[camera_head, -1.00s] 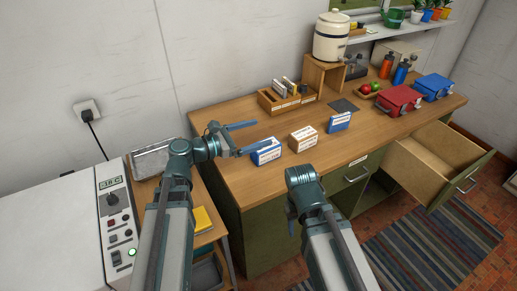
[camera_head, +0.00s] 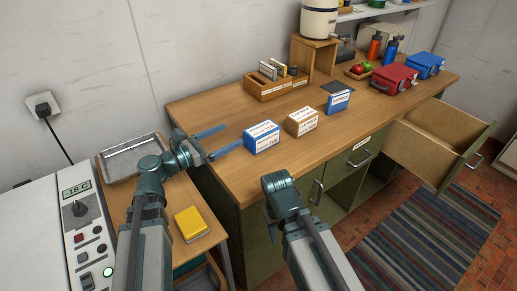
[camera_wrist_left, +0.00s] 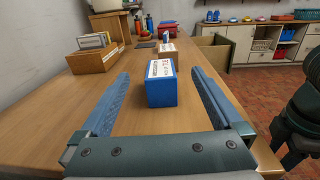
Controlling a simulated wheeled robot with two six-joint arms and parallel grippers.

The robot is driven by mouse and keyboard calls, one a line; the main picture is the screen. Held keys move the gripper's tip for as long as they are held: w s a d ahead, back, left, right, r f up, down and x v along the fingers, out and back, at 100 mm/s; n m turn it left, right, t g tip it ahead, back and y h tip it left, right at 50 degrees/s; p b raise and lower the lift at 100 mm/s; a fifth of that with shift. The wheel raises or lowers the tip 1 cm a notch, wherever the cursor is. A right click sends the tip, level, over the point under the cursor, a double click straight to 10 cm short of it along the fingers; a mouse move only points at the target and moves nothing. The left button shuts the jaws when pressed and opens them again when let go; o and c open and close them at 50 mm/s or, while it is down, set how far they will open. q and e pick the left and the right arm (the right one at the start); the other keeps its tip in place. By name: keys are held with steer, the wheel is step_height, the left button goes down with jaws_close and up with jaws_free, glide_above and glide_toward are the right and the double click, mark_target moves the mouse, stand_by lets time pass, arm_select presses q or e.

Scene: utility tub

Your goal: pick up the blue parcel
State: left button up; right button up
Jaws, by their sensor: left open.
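A blue parcel (camera_head: 262,138) with a white label stands on the wooden counter, nearest to my left gripper. A second blue parcel (camera_head: 339,101) stands farther right along the counter, past a tan one. My left gripper (camera_head: 226,139) is open, its fingers pointing right toward the near blue parcel and apart from it. In the left wrist view the near blue parcel (camera_wrist_left: 161,84) lies ahead, between the lines of the two open fingers (camera_wrist_left: 158,88). My right arm's end (camera_head: 279,183) shows in front of the counter; its fingers are not visible.
A tan parcel (camera_head: 302,121) stands close to the right of the near blue one. A wooden organizer (camera_head: 270,88) is behind them. Red (camera_head: 393,79) and blue (camera_head: 425,65) boxes stand at the far right. An open drawer (camera_head: 434,145) juts out from the counter front.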

arm_select(q)
steer(key=b, duration=0.4)
glide_toward(261, 133)
steer(key=a+f, duration=0.2)
steer(key=shift+a+f, duration=0.1)
steer(key=shift+a, duration=0.3)
steer(key=shift+w+d, duration=0.2)
steer(key=shift+d, duration=0.1)
steer(key=x, duration=1.3)
steer(key=shift+w, duration=0.1)
steer(key=c, duration=1.5)
arm_select(e)
step_height(261, 133, down, 6)
steer(key=shift+w+a+r, duration=0.1)
steer(key=shift+r, duration=0.05)
